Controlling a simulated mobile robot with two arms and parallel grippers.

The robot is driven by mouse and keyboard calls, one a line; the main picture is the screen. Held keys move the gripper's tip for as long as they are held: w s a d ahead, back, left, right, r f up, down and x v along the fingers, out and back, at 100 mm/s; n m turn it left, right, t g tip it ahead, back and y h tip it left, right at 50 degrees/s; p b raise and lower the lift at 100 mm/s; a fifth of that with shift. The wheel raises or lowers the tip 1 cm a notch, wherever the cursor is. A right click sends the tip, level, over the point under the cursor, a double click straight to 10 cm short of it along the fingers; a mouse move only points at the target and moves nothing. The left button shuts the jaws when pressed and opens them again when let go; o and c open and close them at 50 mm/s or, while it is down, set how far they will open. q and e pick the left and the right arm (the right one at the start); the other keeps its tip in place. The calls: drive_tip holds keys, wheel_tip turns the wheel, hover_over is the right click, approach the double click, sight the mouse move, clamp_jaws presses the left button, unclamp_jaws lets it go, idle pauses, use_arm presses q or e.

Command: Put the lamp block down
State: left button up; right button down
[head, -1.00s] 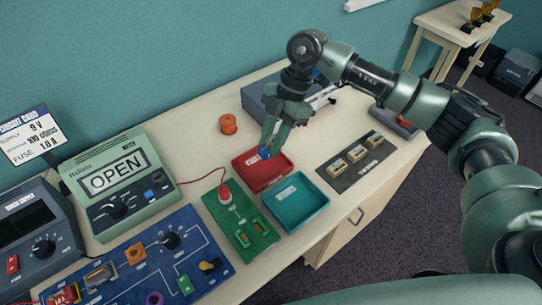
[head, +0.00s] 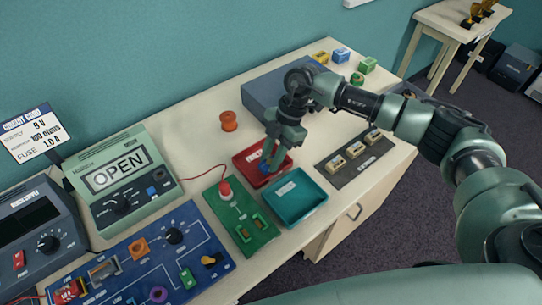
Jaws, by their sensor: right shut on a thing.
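My right gripper (head: 270,157) points down over the red tray (head: 245,174), shut on a small blue piece, the lamp block (head: 265,168). Only a little of the block shows between the fingers, at the tray's floor level or just above it. I cannot tell whether it touches the floor. The teal tray (head: 317,203) beside the red one looks empty. My left gripper is not in view.
A blue circuit board (head: 205,243) with several parts and a green board (head: 262,238) lie to the left. An orange spool (head: 229,121) stands behind the red tray. A dark strip (head: 378,150) holds several cream blocks. A grey-blue case (head: 262,97) stands behind my arm.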

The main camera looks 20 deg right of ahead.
drive_tip(key=shift+s+f, duration=0.25)
drive_tip(key=shift+f, duration=0.25)
drive_tip(key=c, duration=1.4)
unclamp_jaws()
drive_tip(key=shift+o, duration=1.3)
drive_tip(key=shift+f, duration=0.25)
drive_tip(key=shift+r, duration=0.25)
drive_tip(key=b+v, duration=0.2)
drive_tip(key=v, duration=1.1)
drive_tip(key=shift+w+a+r, duration=0.15)
drive_tip(key=shift+a+r, duration=0.05)
drive_tip(key=shift+r, duration=0.05)
